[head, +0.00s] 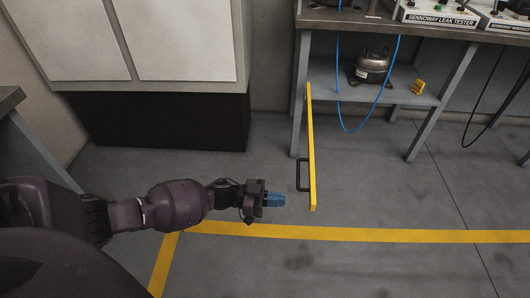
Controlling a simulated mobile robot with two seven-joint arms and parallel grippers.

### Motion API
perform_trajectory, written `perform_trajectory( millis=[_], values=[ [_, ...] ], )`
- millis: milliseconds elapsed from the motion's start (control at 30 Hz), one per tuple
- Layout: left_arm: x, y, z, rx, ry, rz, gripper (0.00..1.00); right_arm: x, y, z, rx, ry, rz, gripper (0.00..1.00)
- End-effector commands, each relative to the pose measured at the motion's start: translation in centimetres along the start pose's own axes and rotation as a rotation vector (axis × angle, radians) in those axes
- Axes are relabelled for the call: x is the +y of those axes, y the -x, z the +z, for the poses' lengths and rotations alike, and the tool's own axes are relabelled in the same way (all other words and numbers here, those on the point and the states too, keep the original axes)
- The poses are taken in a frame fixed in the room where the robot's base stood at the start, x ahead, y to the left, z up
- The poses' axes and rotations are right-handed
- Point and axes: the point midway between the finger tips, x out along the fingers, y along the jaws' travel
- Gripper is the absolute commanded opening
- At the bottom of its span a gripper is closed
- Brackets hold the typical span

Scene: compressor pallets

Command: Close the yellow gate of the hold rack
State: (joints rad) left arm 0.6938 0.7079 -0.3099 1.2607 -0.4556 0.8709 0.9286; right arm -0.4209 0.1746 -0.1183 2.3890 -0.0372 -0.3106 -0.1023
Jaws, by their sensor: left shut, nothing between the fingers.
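The yellow gate (311,140) is a narrow bar seen nearly edge-on, swung out from the left front leg of the grey rack (408,95) toward me. A black handle (301,175) sits on its left face near the free end. My left gripper (284,200) has blue fingertips, shut and empty. In the picture it is just left of the gate's free end and below the handle, with a small gap. I cannot tell its height against the gate. The rack's front stands open, and a dark compressor (371,65) is on its shelf. My right gripper is out of view.
A yellow floor line (400,236) crosses in front of the rack. A blue hose (348,120) hangs before the shelf. A white cabinet (180,40) stands back left. The floor right of the gate is clear.

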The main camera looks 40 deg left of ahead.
Motion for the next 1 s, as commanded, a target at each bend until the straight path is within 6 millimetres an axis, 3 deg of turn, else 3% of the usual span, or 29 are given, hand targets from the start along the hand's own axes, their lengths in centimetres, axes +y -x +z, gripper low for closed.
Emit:
perform_trajectory(
  millis=[200, 400, 1000],
  values=[
    [0.2, -3.8, 0.3, 0.000, 0.003, 0.001, 0.00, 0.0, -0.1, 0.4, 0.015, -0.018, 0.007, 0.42],
    [0.1, -5.9, 0.2, -0.001, 0.002, 0.001, 0.00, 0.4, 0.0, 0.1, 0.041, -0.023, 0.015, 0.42],
    [0.0, -6.8, 0.0, 0.000, 0.000, -0.001, 0.00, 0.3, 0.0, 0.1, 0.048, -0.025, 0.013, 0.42]
  ],
)
